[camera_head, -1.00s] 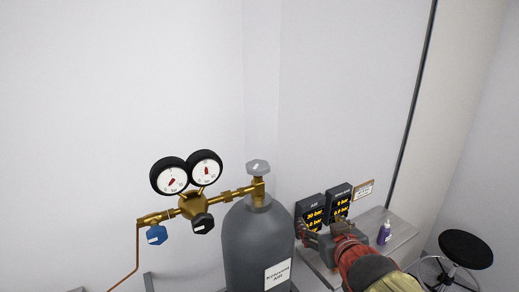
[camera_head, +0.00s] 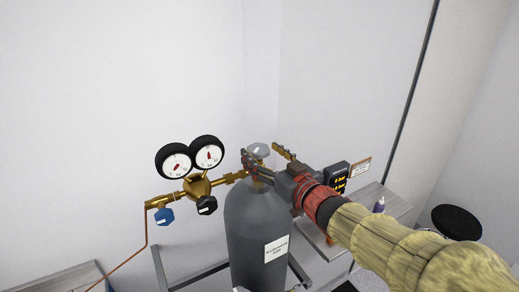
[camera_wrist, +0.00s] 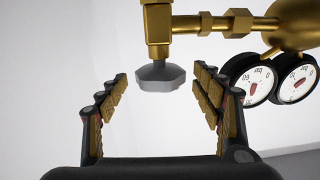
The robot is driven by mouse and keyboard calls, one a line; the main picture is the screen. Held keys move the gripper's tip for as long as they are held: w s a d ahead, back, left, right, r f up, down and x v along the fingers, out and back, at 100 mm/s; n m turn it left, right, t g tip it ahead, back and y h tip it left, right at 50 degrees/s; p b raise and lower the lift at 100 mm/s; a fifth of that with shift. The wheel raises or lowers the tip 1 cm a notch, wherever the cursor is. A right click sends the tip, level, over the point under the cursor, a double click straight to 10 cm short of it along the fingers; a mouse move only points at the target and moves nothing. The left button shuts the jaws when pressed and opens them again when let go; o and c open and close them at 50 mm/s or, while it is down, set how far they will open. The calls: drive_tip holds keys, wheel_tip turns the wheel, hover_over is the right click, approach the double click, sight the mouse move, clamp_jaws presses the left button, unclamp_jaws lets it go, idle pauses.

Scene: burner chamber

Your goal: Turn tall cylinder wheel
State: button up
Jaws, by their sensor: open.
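The tall grey cylinder (camera_head: 255,225) stands upright with a label on its front. Its small grey wheel (camera_head: 259,149) sits on top of the brass valve. In the wrist view the grey wheel (camera_wrist: 160,76) appears upside down, below the brass valve body (camera_wrist: 158,28). My gripper (camera_head: 266,155) is open, with its fingers on either side of the wheel in the head view. In the wrist view my gripper (camera_wrist: 162,82) has the wheel between its fingertips, with clear gaps on both sides. Nothing is held.
A brass regulator (camera_head: 197,187) with two round gauges (camera_head: 190,157), a blue knob (camera_head: 163,217) and a black knob (camera_head: 206,205) extends left from the valve.

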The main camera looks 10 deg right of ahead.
drive_tip(key=shift+x, duration=0.9)
drive_tip(key=shift+c, duration=1.3)
drive_tip(key=c, duration=0.9)
